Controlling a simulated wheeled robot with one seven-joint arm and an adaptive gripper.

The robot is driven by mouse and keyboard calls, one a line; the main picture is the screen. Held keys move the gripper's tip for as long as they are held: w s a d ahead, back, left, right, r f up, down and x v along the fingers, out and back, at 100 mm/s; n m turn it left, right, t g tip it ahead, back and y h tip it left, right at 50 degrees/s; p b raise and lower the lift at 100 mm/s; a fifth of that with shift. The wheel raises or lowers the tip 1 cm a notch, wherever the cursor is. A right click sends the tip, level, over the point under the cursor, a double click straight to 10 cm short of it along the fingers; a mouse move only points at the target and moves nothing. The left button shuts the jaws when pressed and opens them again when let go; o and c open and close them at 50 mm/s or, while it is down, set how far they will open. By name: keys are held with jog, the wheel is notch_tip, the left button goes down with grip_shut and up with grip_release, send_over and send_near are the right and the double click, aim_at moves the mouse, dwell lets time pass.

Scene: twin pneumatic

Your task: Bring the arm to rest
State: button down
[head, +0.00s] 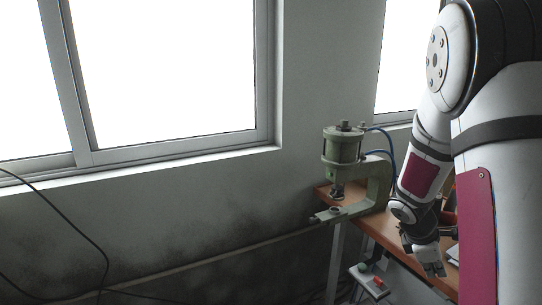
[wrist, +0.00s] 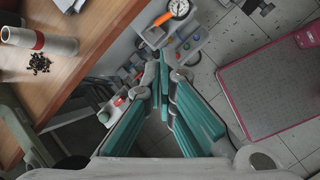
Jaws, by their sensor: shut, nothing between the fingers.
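My arm comes down the right side of the head view. My gripper (head: 435,268) hangs at its end, pointing down beside the wooden table (head: 375,226). In the wrist view my gripper (wrist: 165,75) shows its teal-sided fingers meeting at the tips, shut with nothing between them. It is over the gap between the table edge and the floor, apart from the things around it.
A green pneumatic press (head: 343,150) stands on the table's far corner. A small control panel with a gauge (wrist: 180,10) and buttons lies below. A maroon-edged panel (wrist: 275,90) is at right over the tiled floor (wrist: 205,75). A roll (wrist: 40,42) lies on the table.

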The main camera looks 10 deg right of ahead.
jog(key=s+a+r+m+t+y, duration=0.3)
jog(key=a+r+m, duration=0.4)
jog(key=a+r, duration=0.85)
jog(key=s+a+r+m+t+y, duration=0.1)
jog(key=s+a+r+m, duration=0.1)
jog(key=s+a, duration=0.3)
jog(key=s+a+r+m+t+y, duration=0.2)
jog(key=s+a, duration=0.3)
jog(key=a, duration=0.5)
jog(key=shift+s+r+m, duration=0.3)
jog(key=shift+s+r, duration=0.1)
jog(key=shift+r, duration=0.25)
